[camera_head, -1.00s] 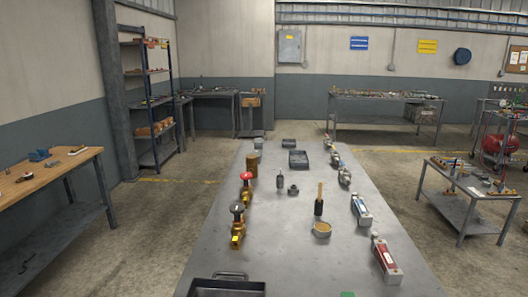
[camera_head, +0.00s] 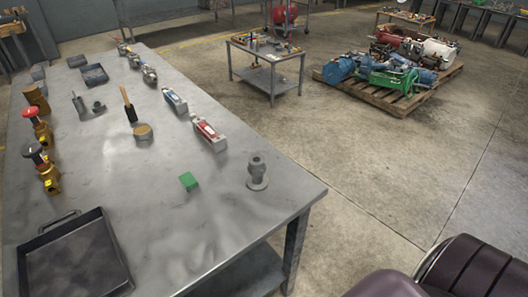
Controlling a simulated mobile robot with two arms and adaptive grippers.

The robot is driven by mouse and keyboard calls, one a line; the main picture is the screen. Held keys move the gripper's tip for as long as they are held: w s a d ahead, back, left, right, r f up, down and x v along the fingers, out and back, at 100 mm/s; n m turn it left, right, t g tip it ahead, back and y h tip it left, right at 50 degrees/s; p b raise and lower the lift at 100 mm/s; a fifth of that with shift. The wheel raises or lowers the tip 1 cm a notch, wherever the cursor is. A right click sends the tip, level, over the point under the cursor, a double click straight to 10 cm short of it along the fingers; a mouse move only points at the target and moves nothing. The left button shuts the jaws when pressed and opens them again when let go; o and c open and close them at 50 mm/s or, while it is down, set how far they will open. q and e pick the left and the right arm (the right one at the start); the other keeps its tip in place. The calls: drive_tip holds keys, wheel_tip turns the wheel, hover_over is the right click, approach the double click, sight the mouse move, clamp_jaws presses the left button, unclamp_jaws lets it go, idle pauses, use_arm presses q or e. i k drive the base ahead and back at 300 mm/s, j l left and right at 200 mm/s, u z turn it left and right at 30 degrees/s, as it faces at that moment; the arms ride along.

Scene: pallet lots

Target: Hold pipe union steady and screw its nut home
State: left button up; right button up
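A grey flanged fitting (camera_head: 257,172) stands upright on the near right part of the steel table (camera_head: 150,215). A small grey ring-like part (camera_head: 99,107) and a thin upright grey part (camera_head: 79,103) stand at the left of the table. I cannot tell for sure which of these is the pipe union or its nut. Neither of my grippers shows in this view.
A dark tray (camera_head: 72,262) lies near left. A green block (camera_head: 188,181), a brush (camera_head: 129,105), a tan round tin (camera_head: 143,132), a red device (camera_head: 209,135) and valves (camera_head: 45,171) share the table. A loaded pallet (camera_head: 385,95) stands beyond. The table's near middle is clear.

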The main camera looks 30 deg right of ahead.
sight(256, 182)
drive_tip(key=z, duration=0.95)
